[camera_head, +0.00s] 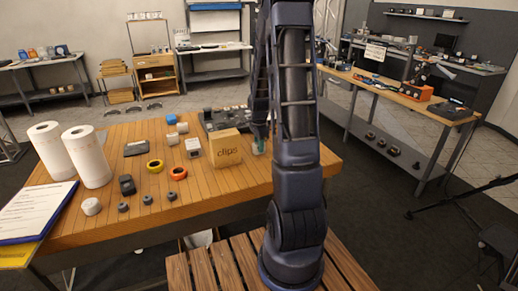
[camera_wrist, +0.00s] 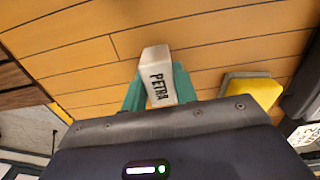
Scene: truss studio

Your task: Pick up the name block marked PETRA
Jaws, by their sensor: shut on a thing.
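The white name block marked PETRA (camera_wrist: 156,60) is in the middle of the wrist view, with its black lettering facing the camera. My gripper (camera_wrist: 159,82) has a teal finger on each side of the block and is shut on it. In the head view my gripper (camera_head: 258,147) is low over the right part of the wooden table (camera_head: 225,196), just right of the box marked clips. The block is mostly hidden there by the fingers and arm. I cannot tell whether it touches the table.
The clips box (camera_head: 226,150) stands close to the left of my gripper. A dark keypad device (camera_head: 225,118) lies behind it. A yellow object (camera_wrist: 254,92) is right of the block in the wrist view. Tape rolls (camera_head: 177,173) and paper towel rolls (camera_head: 86,156) stand farther left.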

